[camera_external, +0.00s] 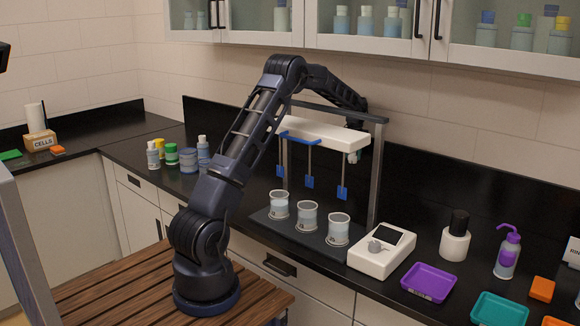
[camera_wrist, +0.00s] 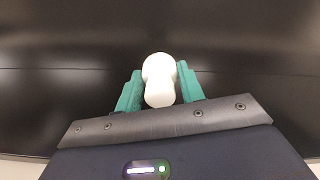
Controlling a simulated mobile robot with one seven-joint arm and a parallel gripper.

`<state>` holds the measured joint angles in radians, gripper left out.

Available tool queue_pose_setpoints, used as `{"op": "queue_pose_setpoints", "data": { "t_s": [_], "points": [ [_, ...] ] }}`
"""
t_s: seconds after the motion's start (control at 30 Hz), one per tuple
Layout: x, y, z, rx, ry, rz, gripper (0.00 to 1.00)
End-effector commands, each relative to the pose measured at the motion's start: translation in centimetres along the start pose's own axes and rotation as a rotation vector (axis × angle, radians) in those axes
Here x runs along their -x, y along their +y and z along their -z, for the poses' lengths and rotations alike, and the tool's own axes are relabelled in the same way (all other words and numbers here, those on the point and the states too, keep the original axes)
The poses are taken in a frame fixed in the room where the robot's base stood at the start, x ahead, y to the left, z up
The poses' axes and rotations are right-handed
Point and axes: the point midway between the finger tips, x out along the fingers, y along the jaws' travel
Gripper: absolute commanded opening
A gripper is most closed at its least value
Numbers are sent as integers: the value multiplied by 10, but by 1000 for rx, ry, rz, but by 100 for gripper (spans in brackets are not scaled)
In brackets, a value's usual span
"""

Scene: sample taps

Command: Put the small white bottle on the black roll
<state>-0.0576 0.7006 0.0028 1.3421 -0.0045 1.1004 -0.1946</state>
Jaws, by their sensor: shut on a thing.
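My gripper (camera_wrist: 159,88) is shut on a small white bottle (camera_wrist: 159,72), with one green finger on each side of it. In the wrist view the bottle's rounded end and narrower neck show between the fingers. In the external view my gripper (camera_external: 354,157) is partly hidden behind the white head of the stirrer stand, and the bottle cannot be made out there. No separate black roll is clear. A black cylindrical piece (camera_external: 459,221) sits on top of a white container on the counter to the right, well apart from my gripper.
The stirrer stand (camera_external: 376,175) with hanging blue paddles stands over several beakers (camera_external: 307,216). A white scale (camera_external: 382,251), purple tray (camera_external: 429,282), teal tray (camera_external: 499,309) and purple-topped wash bottle (camera_external: 507,252) are to the right. Several bottles (camera_external: 171,154) stand at the left.

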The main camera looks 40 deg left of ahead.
Motion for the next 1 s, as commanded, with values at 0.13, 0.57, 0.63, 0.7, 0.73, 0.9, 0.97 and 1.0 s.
{"op": "queue_pose_setpoints", "data": {
  "t_s": [0.13,0.57,0.63,0.7,0.73,0.9,0.97,1.0],
  "points": [
    [3,58,-18,-69,0,-2,16],
    [34,222,-99,-112,-3,-8,16],
    [41,246,-116,-102,-4,-8,16],
    [49,270,-134,-89,-5,-7,16],
    [53,280,-142,-82,-5,-7,16],
    [73,334,-190,-40,-6,-7,16],
    [80,352,-208,-21,-6,-7,16],
    [85,363,-220,-10,-5,-7,16]
  ]
}}
